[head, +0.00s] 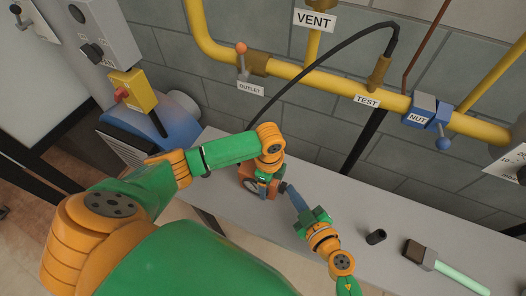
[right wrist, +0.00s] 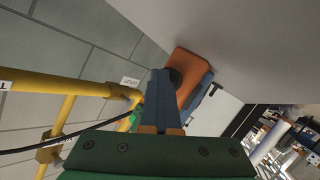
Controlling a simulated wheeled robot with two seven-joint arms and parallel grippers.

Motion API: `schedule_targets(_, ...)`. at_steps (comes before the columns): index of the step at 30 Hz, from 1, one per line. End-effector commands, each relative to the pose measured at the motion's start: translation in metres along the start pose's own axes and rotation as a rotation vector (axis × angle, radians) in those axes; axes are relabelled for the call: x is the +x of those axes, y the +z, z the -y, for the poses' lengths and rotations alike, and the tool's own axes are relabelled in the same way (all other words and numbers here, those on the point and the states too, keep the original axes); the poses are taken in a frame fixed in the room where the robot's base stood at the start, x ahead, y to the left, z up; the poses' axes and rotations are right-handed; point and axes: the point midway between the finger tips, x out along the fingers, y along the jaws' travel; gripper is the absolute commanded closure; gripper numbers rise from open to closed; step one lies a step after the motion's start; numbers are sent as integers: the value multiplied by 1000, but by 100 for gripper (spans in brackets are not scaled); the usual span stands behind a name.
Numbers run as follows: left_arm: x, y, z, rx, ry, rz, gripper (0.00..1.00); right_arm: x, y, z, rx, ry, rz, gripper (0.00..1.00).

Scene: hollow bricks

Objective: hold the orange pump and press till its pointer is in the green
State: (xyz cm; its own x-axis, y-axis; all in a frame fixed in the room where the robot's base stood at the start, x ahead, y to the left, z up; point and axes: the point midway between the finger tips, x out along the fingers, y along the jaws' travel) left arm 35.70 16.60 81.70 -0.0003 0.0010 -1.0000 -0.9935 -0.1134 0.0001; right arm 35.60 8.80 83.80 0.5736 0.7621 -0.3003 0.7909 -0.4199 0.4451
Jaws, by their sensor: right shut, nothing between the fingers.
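The orange pump (head: 272,193) stands on the grey bench, largely covered from above by my left wrist. A round pale gauge face (head: 252,184) shows at its left side; its pointer is too small to read. In the right wrist view the pump (right wrist: 185,62) has a dark round knob (right wrist: 174,76) facing my right gripper. My right gripper (head: 287,189) has its blue fingers shut and empty, with the tips at the knob; whether they touch cannot be told. They also show in the right wrist view (right wrist: 163,74). My left gripper's fingers are hidden under its wrist at the pump.
A dark short cylinder (head: 376,237) and a dark block with a pale green handle (head: 447,268) lie on the bench to the right. A yellow pipe (head: 325,80) with valves runs along the wall behind. A black hose (head: 330,47) arches from the TEST fitting towards the pump.

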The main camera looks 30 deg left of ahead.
Motion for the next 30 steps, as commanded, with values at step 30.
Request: schedule_targets(30,0,-1,0,0,-1,-3,100,-47,32,-34,1,-4,-4,100)
